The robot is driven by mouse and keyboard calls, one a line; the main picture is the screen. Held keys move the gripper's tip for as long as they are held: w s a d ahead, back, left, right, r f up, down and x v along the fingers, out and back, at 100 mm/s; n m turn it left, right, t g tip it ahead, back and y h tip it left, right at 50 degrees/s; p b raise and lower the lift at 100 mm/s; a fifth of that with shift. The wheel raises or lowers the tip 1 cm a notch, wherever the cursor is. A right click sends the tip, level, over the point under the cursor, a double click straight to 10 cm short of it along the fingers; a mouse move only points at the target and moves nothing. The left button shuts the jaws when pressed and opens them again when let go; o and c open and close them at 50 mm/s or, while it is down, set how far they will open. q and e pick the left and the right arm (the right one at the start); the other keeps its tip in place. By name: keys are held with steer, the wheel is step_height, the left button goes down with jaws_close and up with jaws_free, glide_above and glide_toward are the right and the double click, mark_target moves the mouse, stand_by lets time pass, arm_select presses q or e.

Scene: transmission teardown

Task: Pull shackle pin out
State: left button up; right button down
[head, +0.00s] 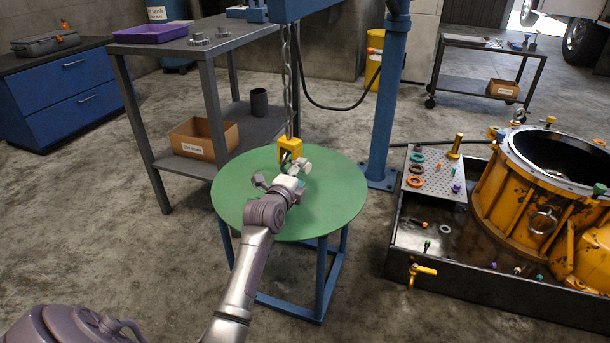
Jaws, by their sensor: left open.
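The yellow shackle (290,148) hangs at the lower end of a chain (290,85) above the round green table. A small light-grey piece, perhaps the shackle pin (301,165), shows at its lower right; the picture is too small to be sure. My left gripper (282,180) is over the green table, just below and in front of the shackle. Its fingers are spread, one showing to the left, and I see nothing held between them. The wrist hides part of the fingers and whatever lies behind. My right gripper is not in view.
The green table (240,205) is otherwise bare. A blue hoist post (388,100) stands behind it at right. A grey shelf cart (210,45) with a purple tray (151,33) is at left. A black drip tray (480,285) with an orange housing (520,190) is at right.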

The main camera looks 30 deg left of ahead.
mark_target(303, 170)
arm_select(q)
steer(key=shift+b+x, duration=0.65)
steer(key=shift+x, duration=1.55)
steer(key=shift+c, duration=0.2)
jaws_close()
steer(key=shift+d, duration=0.1)
